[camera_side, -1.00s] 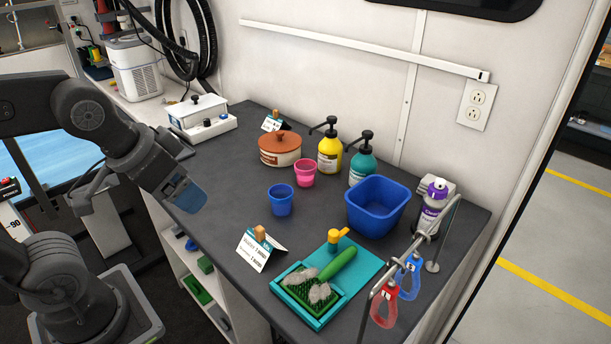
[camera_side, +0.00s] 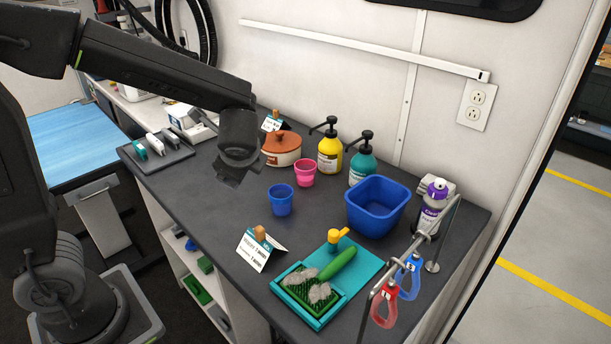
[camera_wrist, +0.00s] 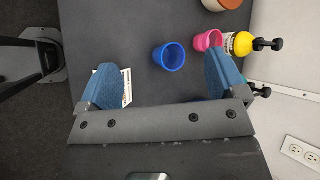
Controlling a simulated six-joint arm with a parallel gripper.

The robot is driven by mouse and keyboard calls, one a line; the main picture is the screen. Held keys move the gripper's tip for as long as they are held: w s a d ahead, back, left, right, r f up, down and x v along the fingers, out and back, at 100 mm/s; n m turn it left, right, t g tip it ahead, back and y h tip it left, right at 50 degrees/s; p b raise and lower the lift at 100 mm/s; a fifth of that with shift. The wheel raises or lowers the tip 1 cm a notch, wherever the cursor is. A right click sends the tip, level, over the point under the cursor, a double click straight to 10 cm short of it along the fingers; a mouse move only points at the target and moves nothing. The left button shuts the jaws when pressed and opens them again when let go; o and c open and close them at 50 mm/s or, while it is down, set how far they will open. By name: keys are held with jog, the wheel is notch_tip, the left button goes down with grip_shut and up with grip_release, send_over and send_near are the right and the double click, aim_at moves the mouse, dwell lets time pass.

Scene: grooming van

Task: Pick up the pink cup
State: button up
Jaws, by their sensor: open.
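The pink cup (camera_side: 305,173) stands upright on the dark counter, between the blue cup (camera_side: 282,199) and the yellow pump bottle (camera_side: 329,153). In the wrist view the pink cup (camera_wrist: 207,40) is near the top, just beyond the right finger, and the blue cup (camera_wrist: 169,56) lies between the fingers' lines. My gripper (camera_side: 228,180) is above the counter to the left of the cups, apart from both. In the wrist view my gripper (camera_wrist: 163,77) has its two blue fingers spread wide with nothing held between them. The side view hides most of the fingers.
A lidded brown-and-cream pot (camera_side: 281,150) and a teal pump bottle (camera_side: 362,165) stand close to the pink cup. A blue tub (camera_side: 377,207) is to the right. A folded card (camera_side: 258,250) and a teal tray with a green brush (camera_side: 313,300) are in front.

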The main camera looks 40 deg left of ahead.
jog(key=w+f+m+t+y, duration=0.2)
jog(key=w+f+m, duration=0.2)
jog(key=w+m, duration=0.25)
jog(key=m+t, duration=0.3)
jog(key=m, duration=0.4)
send_near(305, 163)
jog(key=shift+n+x, duration=0.25)
jog(key=shift+x, duration=3.4)
jog(key=shift+c, duration=0.3)
